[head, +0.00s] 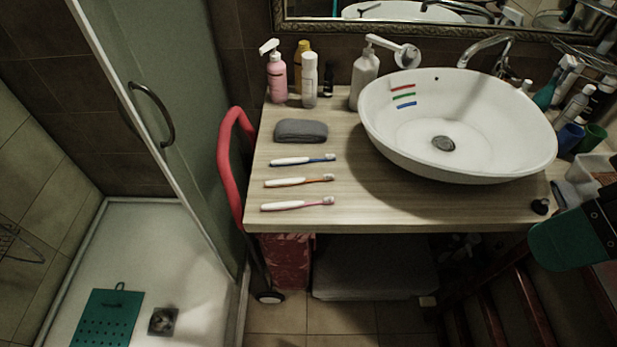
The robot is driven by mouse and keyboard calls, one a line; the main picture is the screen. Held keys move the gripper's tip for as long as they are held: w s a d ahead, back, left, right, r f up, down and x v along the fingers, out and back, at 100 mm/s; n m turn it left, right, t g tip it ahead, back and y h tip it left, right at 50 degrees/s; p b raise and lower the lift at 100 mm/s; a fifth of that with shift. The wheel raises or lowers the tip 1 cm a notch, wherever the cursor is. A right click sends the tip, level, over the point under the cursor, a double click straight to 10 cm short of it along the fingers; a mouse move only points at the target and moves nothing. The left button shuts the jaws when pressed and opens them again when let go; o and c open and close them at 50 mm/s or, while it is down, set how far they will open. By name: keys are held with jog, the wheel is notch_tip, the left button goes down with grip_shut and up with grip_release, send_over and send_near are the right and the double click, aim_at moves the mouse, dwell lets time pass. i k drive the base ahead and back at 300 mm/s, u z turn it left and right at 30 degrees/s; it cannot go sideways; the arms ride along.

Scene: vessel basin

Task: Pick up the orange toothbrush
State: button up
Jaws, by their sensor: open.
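The orange toothbrush (299,181) lies on the wooden counter, with a white handle to the left and an orange neck and bristle head to the right. It is the middle one of three toothbrushes lying roughly parallel. A blue toothbrush (303,160) lies behind it and a pink toothbrush (297,204) lies in front, near the counter's front edge. The three are apart from each other, and nothing covers the orange one. A dark part with a green rounded end shows at the right edge, far from the toothbrushes.
A white vessel basin (455,125) stands right of the toothbrushes. A grey folded cloth (301,131) lies behind them. A pink pump bottle (275,74) and other bottles stand at the back. A red handle (230,165) rises beside the counter's left edge. Bare counter surrounds the toothbrushes.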

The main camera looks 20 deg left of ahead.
aim_at(329, 177)
jog(key=u, duration=1.15)
jog(key=k, duration=0.5)
jog(key=z, duration=0.65)
jog(key=i, duration=1.1)
jog(key=u, duration=0.6)
